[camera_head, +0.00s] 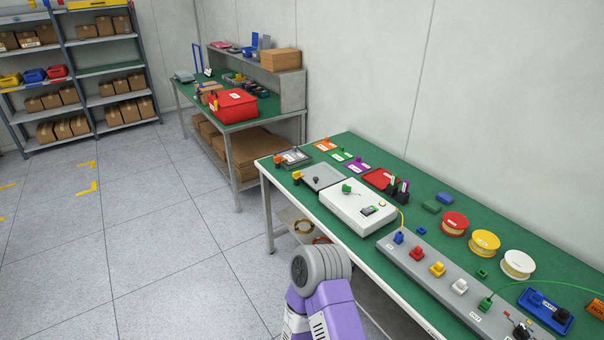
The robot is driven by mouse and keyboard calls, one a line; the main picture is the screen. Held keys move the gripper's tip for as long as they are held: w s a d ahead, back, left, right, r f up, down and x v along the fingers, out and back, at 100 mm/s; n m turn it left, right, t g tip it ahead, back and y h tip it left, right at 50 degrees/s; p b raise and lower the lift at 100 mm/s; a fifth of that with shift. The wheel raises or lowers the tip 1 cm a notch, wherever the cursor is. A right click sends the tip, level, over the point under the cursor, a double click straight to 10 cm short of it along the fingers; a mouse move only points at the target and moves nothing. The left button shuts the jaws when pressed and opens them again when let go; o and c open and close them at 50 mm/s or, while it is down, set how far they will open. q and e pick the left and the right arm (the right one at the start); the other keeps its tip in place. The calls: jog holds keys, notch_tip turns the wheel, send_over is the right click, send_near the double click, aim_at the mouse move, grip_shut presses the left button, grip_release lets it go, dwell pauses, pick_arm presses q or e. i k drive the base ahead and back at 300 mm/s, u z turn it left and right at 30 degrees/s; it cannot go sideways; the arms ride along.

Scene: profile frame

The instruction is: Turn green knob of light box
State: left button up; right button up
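The light box (358,209) is a white, low box on the green tabletop of the near table. Its green knob (346,188) sticks up from the top face near the back left part. Neither of my grippers shows. A purple and grey link of one of my arms is at the bottom middle, in front of the table and apart from the box.
Left of the box is a grey panel (321,177); behind it lie a red tray (381,179) and coloured cards. A long grey connector strip (460,287) and wire spools (486,243) fill the right. Another table (240,127) and shelves stand farther back. The floor at left is clear.

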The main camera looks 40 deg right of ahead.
aim_at(346, 189)
jog(key=i, duration=1.9)
jog(key=z, duration=1.55)
jog(key=i, duration=0.85)
jog(key=z, duration=0.9)
